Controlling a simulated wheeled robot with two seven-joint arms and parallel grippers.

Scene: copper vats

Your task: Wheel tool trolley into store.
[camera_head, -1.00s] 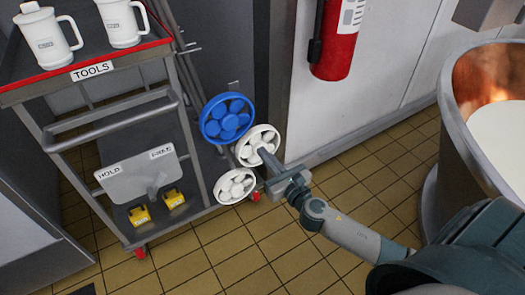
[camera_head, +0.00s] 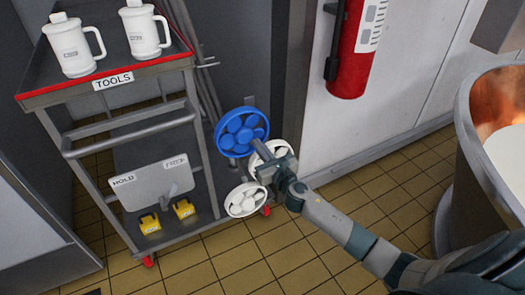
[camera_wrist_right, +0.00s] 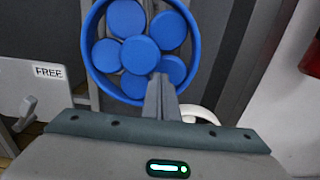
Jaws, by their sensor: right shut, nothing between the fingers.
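The tool trolley (camera_head: 130,77) stands at the left, with a red-edged top tray and a TOOLS label. Its lower plate (camera_head: 142,187) reads HOLD and FREE and carries a small grey lever (camera_head: 171,189); which label it is set to I cannot tell. At the trolley's right side are a blue handwheel (camera_head: 242,132), a white wheel (camera_head: 281,149) partly hidden by my gripper, and a lower white wheel (camera_head: 246,200). My right gripper (camera_head: 260,147) is shut and empty, its fingertips by the blue wheel's lower right edge; contact is unclear. In the right wrist view, the fingers (camera_wrist_right: 160,90) overlap that wheel's lower rim. My left gripper is out of view.
Two white mugs (camera_head: 70,45) stand on the tray. Two yellow blocks (camera_head: 150,223) sit below the plate. A red fire extinguisher (camera_head: 352,45) hangs on the white wall. A copper-lined vat (camera_head: 470,150) stands at the right. Tiled floor (camera_head: 270,265) is clear in front.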

